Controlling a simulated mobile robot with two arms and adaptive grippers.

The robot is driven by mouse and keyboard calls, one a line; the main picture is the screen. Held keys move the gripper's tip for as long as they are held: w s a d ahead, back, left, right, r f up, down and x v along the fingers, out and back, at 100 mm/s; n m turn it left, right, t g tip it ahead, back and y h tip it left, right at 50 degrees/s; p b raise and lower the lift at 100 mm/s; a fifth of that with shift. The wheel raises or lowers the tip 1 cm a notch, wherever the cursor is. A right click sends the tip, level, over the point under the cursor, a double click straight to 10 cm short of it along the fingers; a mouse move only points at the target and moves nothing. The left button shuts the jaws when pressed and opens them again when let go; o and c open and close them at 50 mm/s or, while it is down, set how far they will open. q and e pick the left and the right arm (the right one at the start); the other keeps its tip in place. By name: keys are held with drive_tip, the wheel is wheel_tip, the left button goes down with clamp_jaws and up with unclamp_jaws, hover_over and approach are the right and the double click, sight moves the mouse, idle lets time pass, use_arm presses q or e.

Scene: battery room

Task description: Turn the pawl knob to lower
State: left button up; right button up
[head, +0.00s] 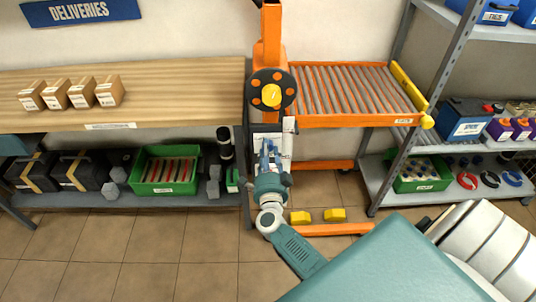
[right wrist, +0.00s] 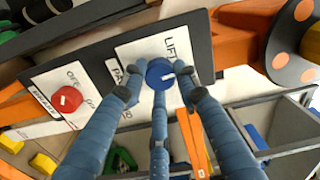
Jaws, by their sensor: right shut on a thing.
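The blue knob (right wrist: 160,72) sits on a white label plate (right wrist: 138,45) in the right wrist view. A white mark shows on its face. "LIFT" is printed beside it, and other lettering is partly hidden by the fingers. My right gripper (right wrist: 158,88) has its blue-grey fingers closed around the knob. In the head view the right gripper (head: 268,150) is at the front of the orange lifter (head: 271,50), and the knob is hidden there. My left gripper is not in view.
A red knob (right wrist: 66,100) marked "OFF" sits on the same dark panel, left of the blue one. A roller deck (head: 350,90) stands right of the lifter's mast. A wooden bench (head: 180,85) is at left, a grey shelf rack (head: 400,185) at right.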

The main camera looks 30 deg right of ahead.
drive_tip(key=shift+d+f+m+b, duration=0.1)
drive_tip(key=shift+m+b, duration=1.1)
drive_tip(key=shift+m, duration=1.35)
drive_tip(key=shift+d+m+b, duration=0.1)
drive_tip(key=shift+m+b, duration=1.1)
drive_tip(key=shift+m, duration=1.35)
drive_tip(key=shift+s, duration=0.1)
drive_tip(key=o, duration=1.2)
drive_tip(key=shift+c, duration=0.2)
drive_tip(key=v, duration=0.7)
drive_tip(key=shift+s+a, duration=0.2)
